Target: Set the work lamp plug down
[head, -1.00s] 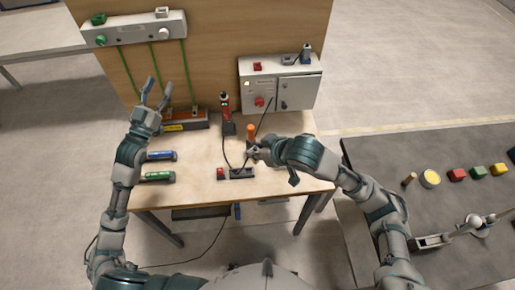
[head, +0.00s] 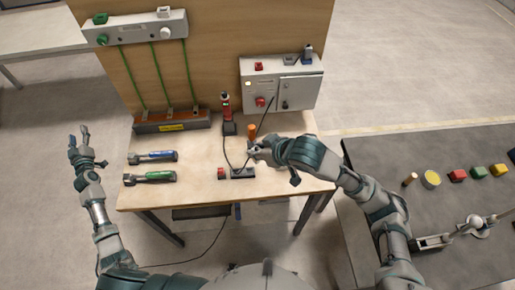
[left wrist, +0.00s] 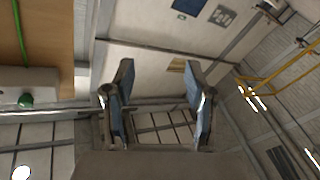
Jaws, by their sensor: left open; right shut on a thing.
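My right gripper (head: 254,151) is in the head view above the right part of the table, just behind the right end of the black power strip (head: 241,174). It is shut on the work lamp plug, which is mostly hidden by the fingers. A dark cord shows around the gripper. The red and black work lamp (head: 226,108) stands upright behind and to the left of it. My left gripper (head: 79,133) is open and empty, off the table's left side. Its open fingers also show in the left wrist view (left wrist: 158,100), with nothing between them.
Blue (head: 152,157) and green (head: 150,177) handled tools lie on the table's left. An orange object (head: 252,131) stands behind my right gripper. A grey control box (head: 281,83) is at the back right, and a tray with green cords (head: 172,122) at the back left.

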